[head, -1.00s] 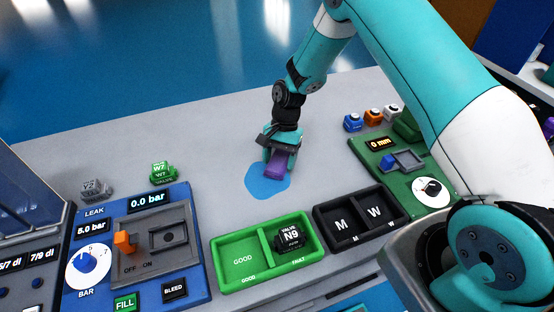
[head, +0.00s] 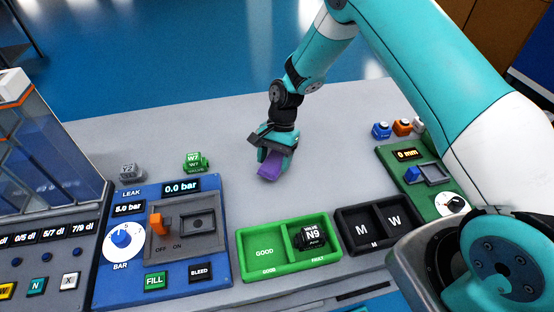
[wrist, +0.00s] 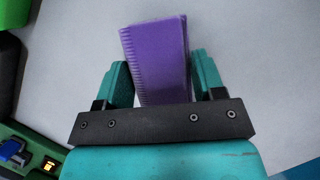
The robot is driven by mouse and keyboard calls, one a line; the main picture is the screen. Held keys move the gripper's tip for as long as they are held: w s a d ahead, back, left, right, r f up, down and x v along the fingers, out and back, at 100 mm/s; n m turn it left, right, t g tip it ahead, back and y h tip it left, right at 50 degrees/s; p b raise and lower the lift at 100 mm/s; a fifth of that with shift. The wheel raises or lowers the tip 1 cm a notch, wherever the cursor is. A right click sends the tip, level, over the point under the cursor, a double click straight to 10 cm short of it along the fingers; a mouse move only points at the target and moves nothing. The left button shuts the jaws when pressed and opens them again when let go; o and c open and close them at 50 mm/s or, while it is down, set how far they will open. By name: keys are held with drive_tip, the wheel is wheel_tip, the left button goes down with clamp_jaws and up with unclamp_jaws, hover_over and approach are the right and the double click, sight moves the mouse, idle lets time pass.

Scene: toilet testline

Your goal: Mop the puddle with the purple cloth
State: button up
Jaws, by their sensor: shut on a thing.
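The purple cloth (head: 269,167) is a folded block between the fingers of my gripper (head: 273,157), low over the grey bench top. In the wrist view the cloth (wrist: 155,55) stands out between the two teal fingers of my gripper (wrist: 163,82), which is shut on it. I cannot tell for sure whether the cloth touches the bench. No blue puddle shows on the bench in either view now; the surface around the cloth looks plain grey.
A green tray (head: 243,262) holds a black valve N9 (head: 310,233). Beside it stand a black M/W tray (head: 345,247), a blue leak panel (head: 218,266) and a green panel (head: 393,165). A green W7 valve (head: 196,162) and a grey Y2 valve (head: 131,173) stand behind the leak panel. The back middle is clear.

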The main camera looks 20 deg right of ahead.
drive_tip(key=shift+r+p, duration=1.6)
drive_tip(key=shift+r, duration=0.85)
